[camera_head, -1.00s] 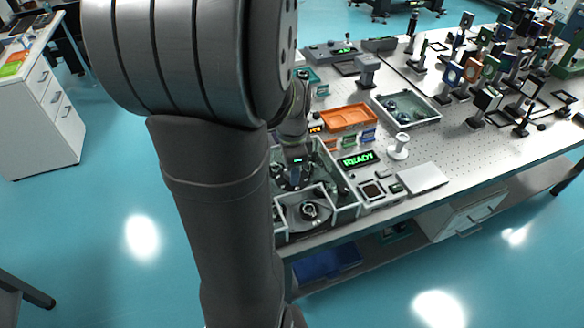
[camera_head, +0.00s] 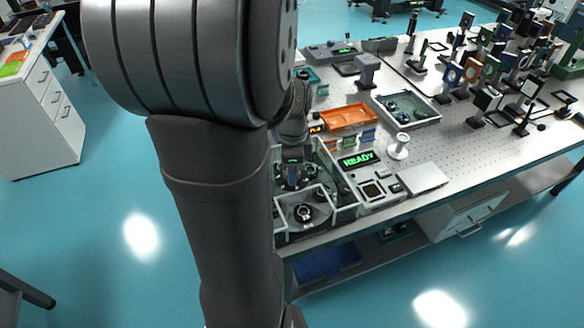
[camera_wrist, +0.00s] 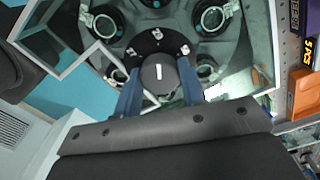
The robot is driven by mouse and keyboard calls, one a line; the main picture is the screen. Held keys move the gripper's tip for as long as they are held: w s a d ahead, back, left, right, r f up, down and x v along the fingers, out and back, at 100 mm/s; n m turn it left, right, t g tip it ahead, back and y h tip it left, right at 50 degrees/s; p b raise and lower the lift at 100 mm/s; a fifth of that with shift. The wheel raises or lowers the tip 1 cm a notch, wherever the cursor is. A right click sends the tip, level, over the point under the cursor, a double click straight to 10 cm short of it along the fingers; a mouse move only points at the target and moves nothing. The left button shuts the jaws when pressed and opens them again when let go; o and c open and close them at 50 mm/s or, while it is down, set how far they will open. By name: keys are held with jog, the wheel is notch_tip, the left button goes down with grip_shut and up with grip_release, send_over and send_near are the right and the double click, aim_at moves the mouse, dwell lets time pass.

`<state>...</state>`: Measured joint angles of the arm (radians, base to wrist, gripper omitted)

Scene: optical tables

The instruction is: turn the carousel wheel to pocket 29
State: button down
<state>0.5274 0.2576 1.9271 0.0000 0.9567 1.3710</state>
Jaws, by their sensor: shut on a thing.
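The carousel wheel (camera_wrist: 218,60) is a dark grey disc with several round pockets around its rim. Its central hub knob (camera_wrist: 158,72) is dark with a short white mark. In the wrist view my gripper (camera_wrist: 160,85) has its two blue fingers closed on either side of this knob. In the head view my gripper (camera_head: 292,178) is down inside the clear-walled box over the wheel, and my own arm hides part of it. One pocket with a round fitting (camera_head: 304,213) shows at the near front. I cannot read any pocket numbers.
Clear walls (camera_wrist: 78,62) surround the wheel closely. A display reading READY (camera_head: 358,160) stands right of the box. An orange tray (camera_head: 348,117), a grey bin (camera_head: 405,108) and a white spool (camera_head: 399,147) lie beyond. Optics crowd the table's far right.

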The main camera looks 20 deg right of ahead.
jog(key=c, duration=0.9)
grip_release()
notch_tip(320, 180, up, 17)
jog(key=shift+r, duration=0.2)
jog(key=shift+f, duration=0.1)
notch_tip(320, 180, down, 17)
jog(key=shift+f, duration=0.15)
